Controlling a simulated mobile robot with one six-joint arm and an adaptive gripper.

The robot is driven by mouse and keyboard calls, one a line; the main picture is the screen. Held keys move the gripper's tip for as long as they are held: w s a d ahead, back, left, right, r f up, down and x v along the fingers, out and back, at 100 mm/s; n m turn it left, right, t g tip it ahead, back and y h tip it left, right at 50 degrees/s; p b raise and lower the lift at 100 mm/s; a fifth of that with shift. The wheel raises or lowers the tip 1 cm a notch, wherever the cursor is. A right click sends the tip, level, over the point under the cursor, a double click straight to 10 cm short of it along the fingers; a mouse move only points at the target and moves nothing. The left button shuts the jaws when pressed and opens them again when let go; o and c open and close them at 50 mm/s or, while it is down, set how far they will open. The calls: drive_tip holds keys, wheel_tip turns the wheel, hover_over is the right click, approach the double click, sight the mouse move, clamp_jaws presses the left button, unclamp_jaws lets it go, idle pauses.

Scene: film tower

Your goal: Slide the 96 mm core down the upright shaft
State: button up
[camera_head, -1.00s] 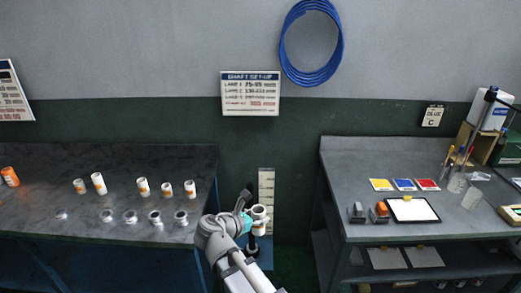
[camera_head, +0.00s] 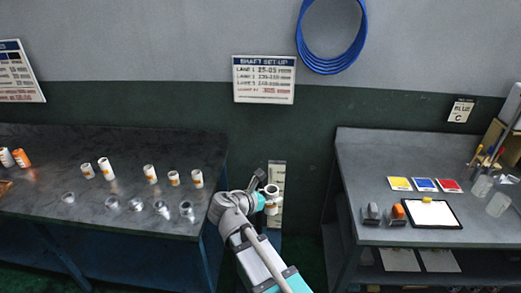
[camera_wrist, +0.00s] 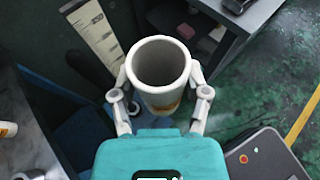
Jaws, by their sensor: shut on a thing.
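My gripper (camera_wrist: 160,98) is shut on a white hollow core (camera_wrist: 160,105) with an orange band low on its side. In the wrist view the core's open mouth faces the camera, and no shaft shows inside its bore. In the head view the core (camera_head: 271,191) is held in front of the pale measuring board (camera_head: 277,215). A dark upright post (camera_wrist: 92,70), which looks like the shaft, stands left of the core beside the board (camera_wrist: 95,30) in the wrist view. Its lower part and any contact with the core cannot be made out.
The left bench (camera_head: 130,220) carries several white and orange cores and several metal rings. The right bench (camera_head: 365,165) holds coloured cards, a clipboard (camera_head: 425,213) and stamps. Green floor (camera_head: 308,250) shows between the benches. A sign (camera_head: 264,80) and blue coil hang on the wall.

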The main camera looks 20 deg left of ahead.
drive_tip(key=shift+w+d, duration=0.1)
wheel_tip(320, 180, up, 7)
drive_tip(key=p, duration=0.7)
hover_over(259, 230)
drive_tip(key=w, duration=0.1)
drive_tip(key=shift+w+a, duration=0.1)
drive_tip(key=shift+a, duration=0.2)
drive_tip(key=shift+f, duration=0.2)
drive_tip(key=shift+f+b, duration=4.5)
drive_tip(key=shift+b, duration=0.25)
drive_tip(key=shift+f, duration=0.15)
wheel_tip(259, 230, down, 32)
drive_tip(key=b, duration=3.2)
drive_tip(key=shift+f+b, duration=0.2)
drive_tip(key=shift+b, duration=0.15)
